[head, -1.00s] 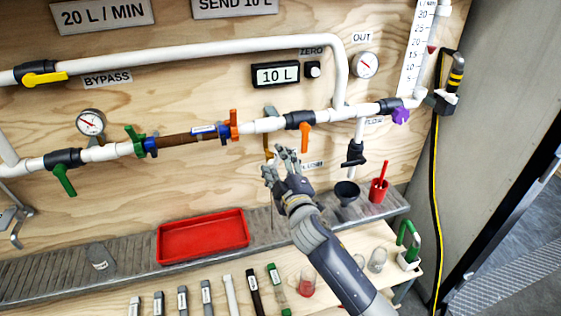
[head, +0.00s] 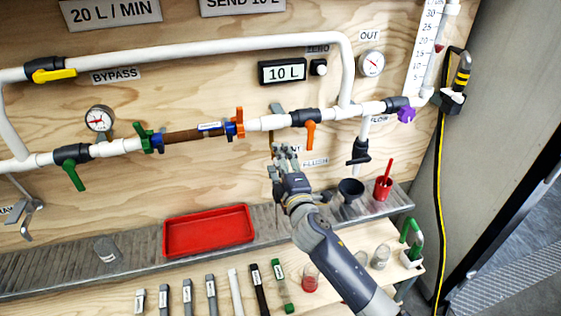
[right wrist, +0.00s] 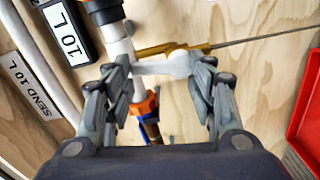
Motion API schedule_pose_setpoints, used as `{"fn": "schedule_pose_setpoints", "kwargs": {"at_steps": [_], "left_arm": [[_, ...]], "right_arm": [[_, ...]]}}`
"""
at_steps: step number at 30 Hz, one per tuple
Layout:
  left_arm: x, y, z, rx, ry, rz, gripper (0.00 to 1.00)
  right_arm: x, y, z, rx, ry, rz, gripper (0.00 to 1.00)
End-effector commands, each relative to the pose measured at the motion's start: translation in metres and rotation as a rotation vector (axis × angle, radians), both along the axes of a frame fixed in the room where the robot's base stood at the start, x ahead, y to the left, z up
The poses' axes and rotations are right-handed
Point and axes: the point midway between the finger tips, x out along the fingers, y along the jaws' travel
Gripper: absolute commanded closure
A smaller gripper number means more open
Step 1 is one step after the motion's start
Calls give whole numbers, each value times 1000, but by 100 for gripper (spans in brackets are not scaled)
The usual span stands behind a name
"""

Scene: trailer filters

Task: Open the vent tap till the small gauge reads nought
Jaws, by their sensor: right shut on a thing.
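The brass vent tap (head: 273,147) hangs below the pipe, left of the orange-handled valve, beside a half-hidden label. It also shows in the right wrist view (right wrist: 172,48), with a pale lever (right wrist: 170,68) across it. My right gripper (head: 284,151) is at this tap and hides part of it. In the right wrist view my right gripper (right wrist: 163,72) has its fingers on either side of the pale lever, shut on it. A round gauge (head: 99,118) sits above the pipe at left; another gauge (head: 371,63) is under the OUT label. Their readings are too small to tell. My left gripper is out of view.
The pipe carries a green-handled valve (head: 72,165), an orange-handled valve (head: 308,128) and a purple tap (head: 406,115). A red tray (head: 168,250) sits on the grey shelf. A black funnel (head: 350,190) and a red cup (head: 383,188) stand right of my forearm.

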Motion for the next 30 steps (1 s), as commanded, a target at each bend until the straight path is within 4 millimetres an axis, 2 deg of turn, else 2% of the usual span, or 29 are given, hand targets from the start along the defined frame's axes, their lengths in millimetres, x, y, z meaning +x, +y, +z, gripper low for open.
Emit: {"fn": "schedule_pose_setpoints", "kwargs": {"at_steps": [5,6,9,22,26,30], "left_arm": [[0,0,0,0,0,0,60],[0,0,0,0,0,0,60],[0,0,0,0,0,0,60],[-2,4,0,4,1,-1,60],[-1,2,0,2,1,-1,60],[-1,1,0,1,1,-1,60]], "right_arm": [[0,0,0,1,1,0,72],[0,0,-1,1,1,0,46],[0,0,0,1,1,0,28],[-4,-1,-1,2,2,0,28],[-16,-5,-1,3,2,1,28],[-39,-13,-2,0,2,1,28]]}}
